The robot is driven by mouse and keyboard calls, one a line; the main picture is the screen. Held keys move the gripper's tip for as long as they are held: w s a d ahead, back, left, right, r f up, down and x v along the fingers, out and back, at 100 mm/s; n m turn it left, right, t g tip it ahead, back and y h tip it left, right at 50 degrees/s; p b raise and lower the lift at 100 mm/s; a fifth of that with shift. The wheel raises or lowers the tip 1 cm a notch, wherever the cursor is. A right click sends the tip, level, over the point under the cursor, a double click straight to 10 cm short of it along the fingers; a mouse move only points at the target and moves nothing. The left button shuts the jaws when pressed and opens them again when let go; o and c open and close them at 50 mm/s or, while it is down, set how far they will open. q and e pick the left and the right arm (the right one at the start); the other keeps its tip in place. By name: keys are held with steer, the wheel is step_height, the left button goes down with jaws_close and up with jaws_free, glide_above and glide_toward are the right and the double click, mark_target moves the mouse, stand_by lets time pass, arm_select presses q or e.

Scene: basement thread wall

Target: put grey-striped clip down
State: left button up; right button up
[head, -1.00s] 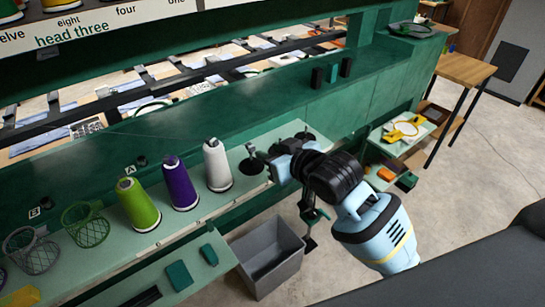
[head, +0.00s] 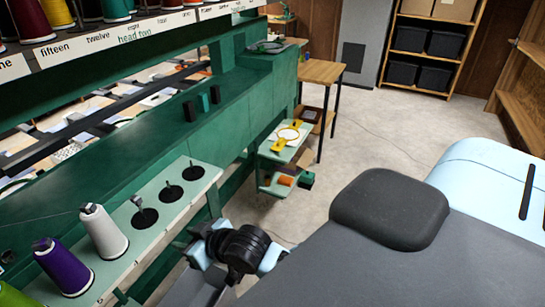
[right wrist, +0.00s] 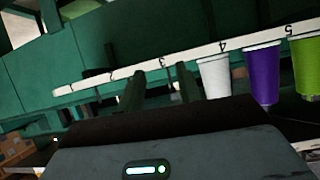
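I cannot make out the grey-striped clip in either view. My right gripper (right wrist: 159,90) shows in the right wrist view as two dark fingers standing apart, with no held thing visible between them. Behind them is the numbered pale rail (right wrist: 95,83), near the mark 3. In the head view my right wrist hangs in front of the pale green shelf (head: 158,235), and its fingers are hidden. My left gripper is not in view.
The shelf holds a white cone (head: 103,232), a purple cone (head: 62,267) and three bare black discs. A small side shelf (head: 283,150) bears a yellow hoop frame (head: 288,135). Open floor lies right of it.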

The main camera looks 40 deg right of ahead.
steer(key=s+d+f+g+h, duration=0.1)
steer(key=s+d+f, duration=0.1)
steer(key=s+f, duration=0.8)
steer(key=s+d+f+m+g+h, duration=0.1)
steer(key=s+d+f, duration=0.1)
steer(key=s+f, duration=0.9)
steer(key=s, duration=0.3)
steer(key=shift+s+d, duration=0.3)
steer(key=shift+o, duration=0.6)
steer(key=shift+f, duration=0.1)
